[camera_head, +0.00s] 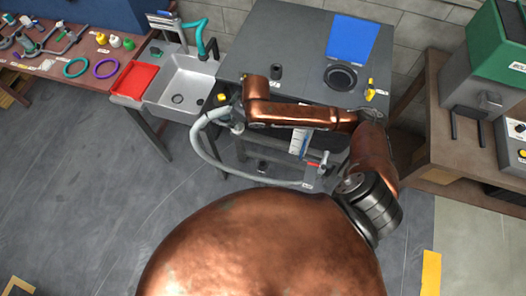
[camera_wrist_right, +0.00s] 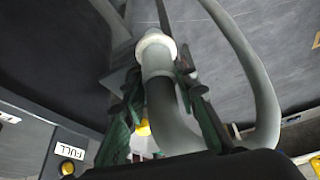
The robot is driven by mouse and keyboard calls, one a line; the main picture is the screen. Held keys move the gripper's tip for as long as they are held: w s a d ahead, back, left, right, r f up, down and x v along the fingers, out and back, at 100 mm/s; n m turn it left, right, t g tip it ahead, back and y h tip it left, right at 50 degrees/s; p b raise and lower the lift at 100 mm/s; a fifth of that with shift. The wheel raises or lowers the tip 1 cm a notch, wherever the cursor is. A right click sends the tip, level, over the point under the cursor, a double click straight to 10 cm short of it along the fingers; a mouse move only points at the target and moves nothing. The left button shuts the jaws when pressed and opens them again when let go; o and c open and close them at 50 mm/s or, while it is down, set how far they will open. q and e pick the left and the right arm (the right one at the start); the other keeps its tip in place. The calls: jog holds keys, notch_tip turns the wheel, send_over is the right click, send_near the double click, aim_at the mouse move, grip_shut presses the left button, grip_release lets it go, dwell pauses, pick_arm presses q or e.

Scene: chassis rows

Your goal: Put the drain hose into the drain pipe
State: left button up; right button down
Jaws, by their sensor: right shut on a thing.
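The grey drain hose (camera_head: 207,150) hangs in a long loop in front of the grey cabinet in the head view. Its thick bent part (camera_wrist_right: 165,105), with a pale collar (camera_wrist_right: 156,44), lies between the fingers of my right gripper (camera_wrist_right: 160,85) in the right wrist view. The gripper is shut on this hose. In the head view my copper right arm reaches left, and its gripper is mostly hidden near the cabinet's left front corner. I cannot make out the drain pipe clearly or tell whether the collar touches it. My left gripper is not in view.
A sink (camera_head: 185,85) with a red tray (camera_head: 135,80) stands left of the grey cabinet (camera_head: 290,50). A workbench (camera_head: 95,60) with rings and fittings is further left. A wooden table (camera_head: 440,140) with machines stands at right. The floor at left is clear.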

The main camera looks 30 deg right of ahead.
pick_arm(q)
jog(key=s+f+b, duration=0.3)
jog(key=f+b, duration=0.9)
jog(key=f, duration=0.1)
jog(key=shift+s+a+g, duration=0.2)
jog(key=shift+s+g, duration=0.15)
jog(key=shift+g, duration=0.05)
pick_arm(e)
jog(key=d+f+n+g+y, duration=0.1)
jog(key=d+f+n, duration=0.2)
jog(key=f, duration=1)
jog(key=s+d+f+n+g, duration=0.1)
jog(key=d+f+n, duration=0.2)
jog(key=f, duration=1.1)
jog(key=s+d+f+n+y, duration=0.1)
jog(key=d+f+n, duration=0.2)
jog(key=f, duration=1)
jog(key=shift+d+f+n+g+y, duration=0.15)
jog(key=shift+d+n+g+y, duration=0.2)
jog(key=shift+d, duration=0.4)
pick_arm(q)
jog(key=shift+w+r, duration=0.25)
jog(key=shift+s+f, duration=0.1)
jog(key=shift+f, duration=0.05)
pick_arm(e)
jog(key=shift+s+f, duration=0.1)
jog(key=shift+f, duration=0.05)
